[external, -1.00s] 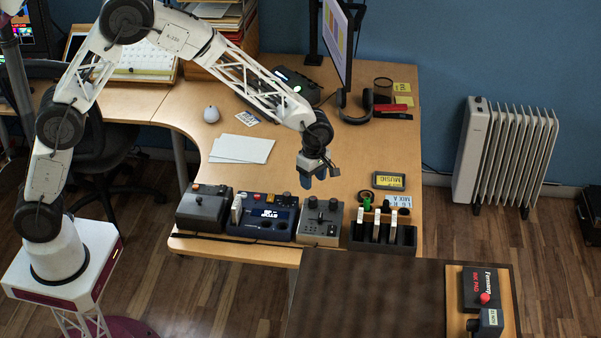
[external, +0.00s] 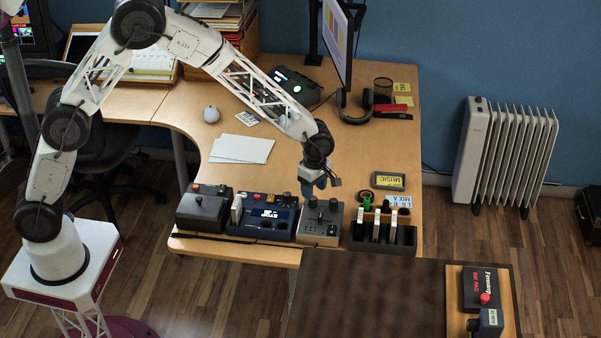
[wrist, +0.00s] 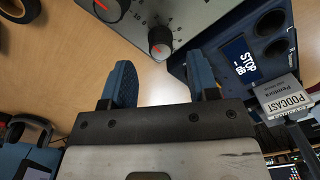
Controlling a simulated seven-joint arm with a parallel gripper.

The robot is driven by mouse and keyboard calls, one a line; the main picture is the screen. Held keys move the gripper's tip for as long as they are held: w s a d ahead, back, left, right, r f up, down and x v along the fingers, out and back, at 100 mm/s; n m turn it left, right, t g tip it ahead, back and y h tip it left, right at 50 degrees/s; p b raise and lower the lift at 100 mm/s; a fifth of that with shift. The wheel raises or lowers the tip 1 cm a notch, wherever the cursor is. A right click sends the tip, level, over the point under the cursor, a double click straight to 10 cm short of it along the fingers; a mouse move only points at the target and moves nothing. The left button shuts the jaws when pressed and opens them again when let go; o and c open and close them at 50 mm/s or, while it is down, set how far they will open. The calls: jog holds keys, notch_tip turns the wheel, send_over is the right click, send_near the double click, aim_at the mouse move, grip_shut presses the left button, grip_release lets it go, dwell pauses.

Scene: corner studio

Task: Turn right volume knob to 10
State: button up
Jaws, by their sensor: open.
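A grey control box (external: 320,222) stands near the desk's front edge, with two small knobs at its far side. The knob farther from the STOP device (wrist: 108,9) matches the right knob in the external view (external: 333,204). The other knob (wrist: 160,42) lies just beyond the gap between my fingers, near printed numbers. My gripper (wrist: 162,75) is open and empty, its blue fingers apart. In the external view my gripper (external: 318,186) hangs just above and behind the box, touching nothing visible.
A dark blue STOP device (external: 264,218) stands left of the box. A black holder (external: 384,243) with white upright pieces stands close on its right. A MUSIC sign (external: 388,181) lies behind.

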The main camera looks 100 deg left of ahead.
aim_at(314, 198)
jog(key=shift+f, duration=2.25)
jog(key=shift+c, duration=0.2)
jog(key=c, duration=0.9)
